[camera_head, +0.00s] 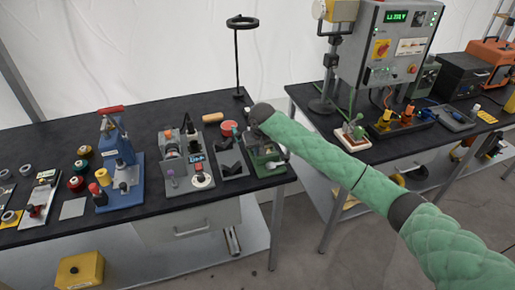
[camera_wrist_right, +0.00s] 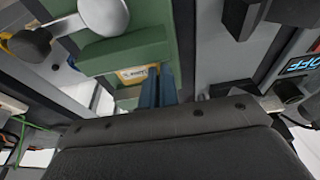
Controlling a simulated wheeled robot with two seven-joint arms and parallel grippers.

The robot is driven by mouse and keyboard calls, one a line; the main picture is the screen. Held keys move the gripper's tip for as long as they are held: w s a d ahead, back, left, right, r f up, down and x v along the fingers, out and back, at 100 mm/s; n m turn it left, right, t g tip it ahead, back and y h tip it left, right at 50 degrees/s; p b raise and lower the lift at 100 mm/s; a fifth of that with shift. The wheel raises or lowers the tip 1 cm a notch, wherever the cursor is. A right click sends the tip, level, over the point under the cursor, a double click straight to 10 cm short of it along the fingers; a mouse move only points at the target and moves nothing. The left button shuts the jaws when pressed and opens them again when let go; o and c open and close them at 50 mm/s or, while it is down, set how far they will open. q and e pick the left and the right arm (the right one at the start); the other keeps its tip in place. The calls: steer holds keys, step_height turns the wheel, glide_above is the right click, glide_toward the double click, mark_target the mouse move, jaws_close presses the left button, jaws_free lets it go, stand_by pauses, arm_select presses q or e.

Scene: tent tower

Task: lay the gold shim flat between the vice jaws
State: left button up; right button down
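The green vice (camera_head: 265,158) stands at the right front corner of the left bench, partly covered by my right arm. My right gripper (camera_head: 262,133) is down at the vice, its fingertips hidden in the head view. In the right wrist view, the vice's green body (camera_wrist_right: 135,48) and round grey handle parts fill the top left. A small yellow-gold piece with a white printed label (camera_wrist_right: 137,73), probably the gold shim, shows beside the vice's green block. Two narrow blue strips, seemingly my right fingertips (camera_wrist_right: 158,88), are close together at its right edge. Whether they grip it is unclear. My left gripper is out of view.
Left of the vice are a dark V-block fixture (camera_head: 232,162), a grey fixture with knobs (camera_head: 187,160) and a blue press (camera_head: 116,170). A tall black stand (camera_head: 238,60) rises behind. A gap separates this bench from the right bench with its control box (camera_head: 388,45).

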stand_by(0.3)
steer(key=c, duration=2.1)
jaws_free()
steer(key=shift+f, duration=0.15)
steer(key=o, duration=0.4)
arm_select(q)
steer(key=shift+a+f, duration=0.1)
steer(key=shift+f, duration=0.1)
